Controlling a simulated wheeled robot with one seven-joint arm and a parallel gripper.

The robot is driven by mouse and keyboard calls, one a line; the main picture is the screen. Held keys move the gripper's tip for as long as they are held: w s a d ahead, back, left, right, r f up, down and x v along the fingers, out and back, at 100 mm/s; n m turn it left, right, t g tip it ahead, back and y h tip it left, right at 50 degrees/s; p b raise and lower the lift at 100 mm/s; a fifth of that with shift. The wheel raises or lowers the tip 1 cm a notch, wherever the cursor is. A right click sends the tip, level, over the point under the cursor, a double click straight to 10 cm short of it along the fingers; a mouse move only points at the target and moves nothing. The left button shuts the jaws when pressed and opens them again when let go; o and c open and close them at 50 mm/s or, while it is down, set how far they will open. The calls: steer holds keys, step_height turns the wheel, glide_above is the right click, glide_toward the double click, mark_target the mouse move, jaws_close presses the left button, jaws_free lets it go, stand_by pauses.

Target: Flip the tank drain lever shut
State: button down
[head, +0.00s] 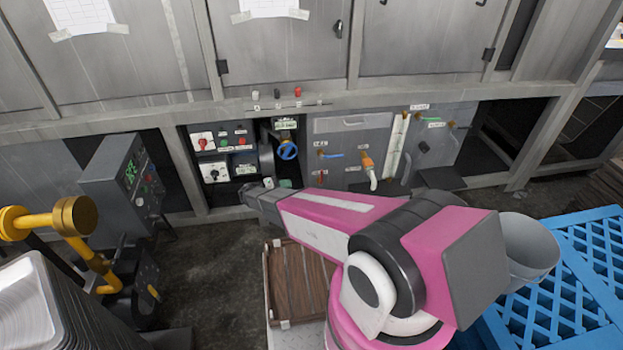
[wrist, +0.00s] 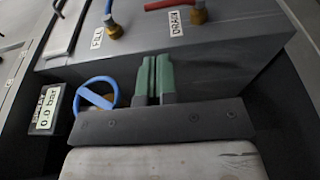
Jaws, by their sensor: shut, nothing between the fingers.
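The drain lever (wrist: 168,4) is red and shows at the top edge of the wrist view, partly cut off. In the head view the red lever (head: 321,179) is small, low on the grey tank front (head: 348,182). My gripper (wrist: 157,60) is shut and empty, its green fingers together. It is apart from the lever, below it in the wrist view. In the head view my arm largely hides the gripper.
The blue fill lever (wrist: 109,10) is left of the drain lever in the wrist view. A blue handwheel (wrist: 97,92) is close left of my fingers. An orange valve with a white spout (head: 368,165) is right of the red lever. A blue pallet (head: 570,270) stands at right.

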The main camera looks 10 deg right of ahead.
mark_target(322, 173)
steer(key=x, duration=1.4)
steer(key=shift+d+f+m+g+y, duration=0.25)
steer(key=shift+d+f+y, duration=0.4)
steer(key=shift+d+y, duration=0.95)
steer(key=shift+d+f+m+g+y, duration=0.25)
steer(key=shift+d+f+y, duration=0.4)
steer(key=shift+d+y, duration=0.9)
steer(key=shift+d+f+m+g+y, duration=0.1)
steer(key=shift+d+f+m+y, duration=0.4)
steer(key=shift+d+y, duration=1.1)
steer(key=shift+d+f+h, duration=0.25)
steer(key=shift+f, duration=0.05)
steer(key=v, duration=1.1)
